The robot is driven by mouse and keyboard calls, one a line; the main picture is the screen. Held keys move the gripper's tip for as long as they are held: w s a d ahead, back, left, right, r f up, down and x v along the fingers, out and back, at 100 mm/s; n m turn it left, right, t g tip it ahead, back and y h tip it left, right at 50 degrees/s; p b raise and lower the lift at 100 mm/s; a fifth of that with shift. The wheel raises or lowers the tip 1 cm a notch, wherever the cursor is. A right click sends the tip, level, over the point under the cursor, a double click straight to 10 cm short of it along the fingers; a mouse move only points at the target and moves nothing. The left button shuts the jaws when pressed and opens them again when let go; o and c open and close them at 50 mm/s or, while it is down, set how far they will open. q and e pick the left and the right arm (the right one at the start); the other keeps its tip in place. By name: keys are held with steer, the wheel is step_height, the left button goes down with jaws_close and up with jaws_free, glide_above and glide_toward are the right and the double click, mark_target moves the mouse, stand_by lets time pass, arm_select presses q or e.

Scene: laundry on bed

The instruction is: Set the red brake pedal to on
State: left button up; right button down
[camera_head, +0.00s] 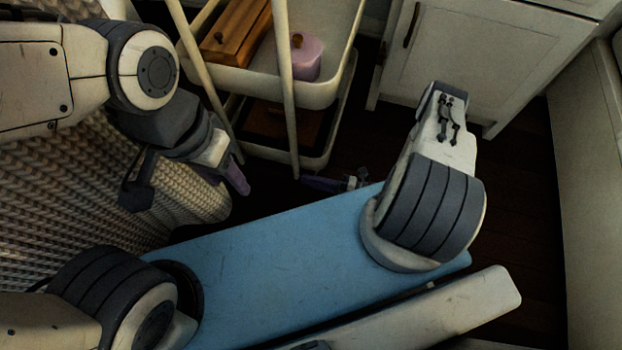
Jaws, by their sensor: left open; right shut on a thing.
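I cannot make out a red brake pedal; the lower part of the white trolley (262,85) is dark. My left gripper (236,178) hangs beside the trolley's left leg, over the woven surface's edge. It is open with nothing visible between its fingers, which show nearly edge-on. A small purple-tipped piece low by the trolley's right leg looks like my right gripper (322,184). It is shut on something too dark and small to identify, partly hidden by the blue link.
The trolley holds a wooden box (236,30) and a pink lidded container (308,58) on its upper shelf. A white cabinet (475,55) stands at the back right. A beige woven surface (60,190) fills the left. Dark wooden floor (525,200) is clear at right.

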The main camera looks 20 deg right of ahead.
steer(key=shift+f, duration=0.1)
steer(key=f+n, duration=0.1)
steer(key=n, duration=0.1)
steer(key=f+n, duration=0.1)
steer(key=n, duration=0.1)
steer(key=shift+s+a, duration=0.1)
steer(key=shift+s, duration=0.1)
steer(key=shift+w+f+n+b, duration=0.15)
steer(key=shift+f+n, duration=0.4)
steer(key=shift+n, duration=0.6)
steer(key=shift+w+f+n+b, duration=0.15)
steer(key=shift+f+n, duration=0.4)
steer(key=shift+n, duration=0.6)
steer(key=c, duration=1)
jaws_free()
steer(key=shift+s, duration=0.1)
